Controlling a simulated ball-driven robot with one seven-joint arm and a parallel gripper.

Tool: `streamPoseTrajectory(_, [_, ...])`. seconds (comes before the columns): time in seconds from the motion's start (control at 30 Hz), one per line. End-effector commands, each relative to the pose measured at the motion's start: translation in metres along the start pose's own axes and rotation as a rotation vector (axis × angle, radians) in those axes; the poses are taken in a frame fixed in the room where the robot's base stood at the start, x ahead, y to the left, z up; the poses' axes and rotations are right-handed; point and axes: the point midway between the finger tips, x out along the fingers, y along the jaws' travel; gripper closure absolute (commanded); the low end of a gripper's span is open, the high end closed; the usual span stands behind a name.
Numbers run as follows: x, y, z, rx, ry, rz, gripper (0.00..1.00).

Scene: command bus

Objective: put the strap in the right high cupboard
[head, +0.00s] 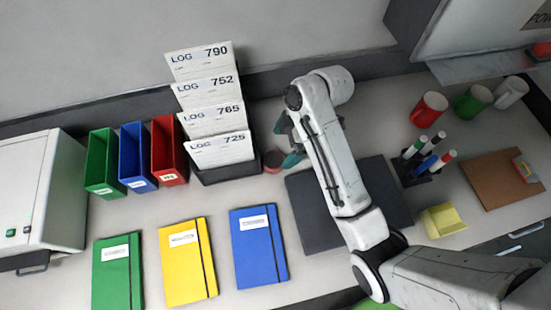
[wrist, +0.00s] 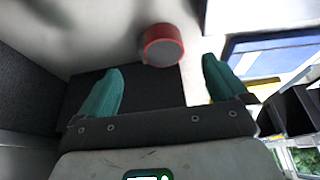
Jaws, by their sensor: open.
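A small round red roll with a dark top, perhaps the strap, sits on the counter just right of the log card holder; it shows in the head view (head: 273,160) and in the wrist view (wrist: 163,47). I cannot tell for sure that it is the strap. My gripper (wrist: 162,85) is open and empty, with teal fingers. In the wrist view the roll lies beyond the fingertips, between their lines, and apart from them. In the head view my arm partly hides the gripper (head: 290,140). A grey cabinet body (head: 475,30) shows at the upper right; I cannot tell whether it is the right high cupboard.
The black log card holder (head: 230,172) stands close left of the gripper. A dark mat (head: 380,185) lies under my arm. A pen holder (head: 415,172) and several mugs (head: 428,108) stand to the right. Blue (head: 258,247), yellow and green folders lie in front.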

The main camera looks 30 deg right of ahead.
Motion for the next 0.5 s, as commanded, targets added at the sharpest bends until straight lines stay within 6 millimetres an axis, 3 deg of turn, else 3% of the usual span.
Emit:
streamPoseTrajectory(0.27, [0.022, -0.002, -0.001, 0.000, -0.001, -0.003, 0.00])
streamPoseTrajectory(0.5, [0.055, -0.002, -0.002, 0.001, -0.001, -0.001, 0.00])
